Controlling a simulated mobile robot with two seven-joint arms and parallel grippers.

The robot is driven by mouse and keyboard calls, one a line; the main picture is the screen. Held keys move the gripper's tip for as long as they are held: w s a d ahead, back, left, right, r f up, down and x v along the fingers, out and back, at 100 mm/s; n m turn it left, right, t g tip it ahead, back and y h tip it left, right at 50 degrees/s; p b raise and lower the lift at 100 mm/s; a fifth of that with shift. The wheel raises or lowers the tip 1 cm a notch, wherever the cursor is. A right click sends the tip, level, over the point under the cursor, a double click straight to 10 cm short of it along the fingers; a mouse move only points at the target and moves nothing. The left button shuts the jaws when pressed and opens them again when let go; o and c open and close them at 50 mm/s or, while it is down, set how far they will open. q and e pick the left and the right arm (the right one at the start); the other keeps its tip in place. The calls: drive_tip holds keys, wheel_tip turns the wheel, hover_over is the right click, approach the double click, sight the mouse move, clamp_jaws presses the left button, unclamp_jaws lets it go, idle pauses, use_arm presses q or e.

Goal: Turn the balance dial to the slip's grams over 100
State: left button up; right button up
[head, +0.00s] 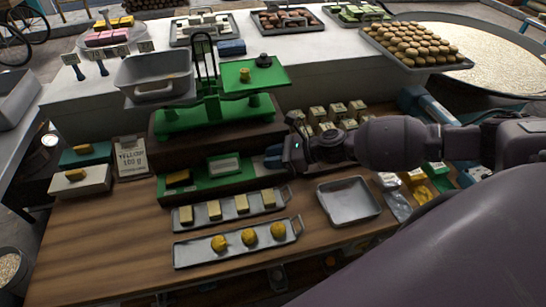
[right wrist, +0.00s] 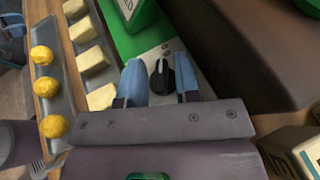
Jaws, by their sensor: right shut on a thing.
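The balance (head: 205,110) is green, with a grey pan on its left and a green plate on its right. A green unit with a small panel (head: 224,166) stands in front of it. In the right wrist view a black dial (right wrist: 161,76) with a light pointer mark sits on a pale panel. My right gripper (head: 272,158) is at this unit's right end. In the right wrist view its blue fingers (right wrist: 160,88) are shut on the dial, one on each side. The paper slip (head: 131,157) lies left of the balance, its writing too small to read surely. My left gripper is out of view.
The green plate holds a brass weight (head: 245,75) and a dark weight (head: 264,61). Trays of butter-coloured blocks (head: 228,207) and yellow balls (head: 235,241) lie in front. An empty metal tray (head: 348,200) is to the right. The wooden table's left front (head: 110,235) is clear.

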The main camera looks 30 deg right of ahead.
drive_tip(key=o, duration=0.7)
drive_tip(key=shift+s+d+f, duration=0.1)
drive_tip(key=shift+s+f, duration=0.1)
drive_tip(key=shift+f, duration=0.1)
drive_tip(key=shift+c, duration=0.2)
drive_tip(key=shift+r, duration=0.1)
drive_tip(key=shift+w, duration=0.15)
drive_tip(key=shift+r, duration=0.1)
drive_tip(key=b+v, duration=0.1)
drive_tip(key=v, duration=0.9)
drive_tip(key=shift+s+d, duration=0.25)
drive_tip(key=shift+d, duration=0.1)
drive_tip(key=shift+s, duration=0.1)
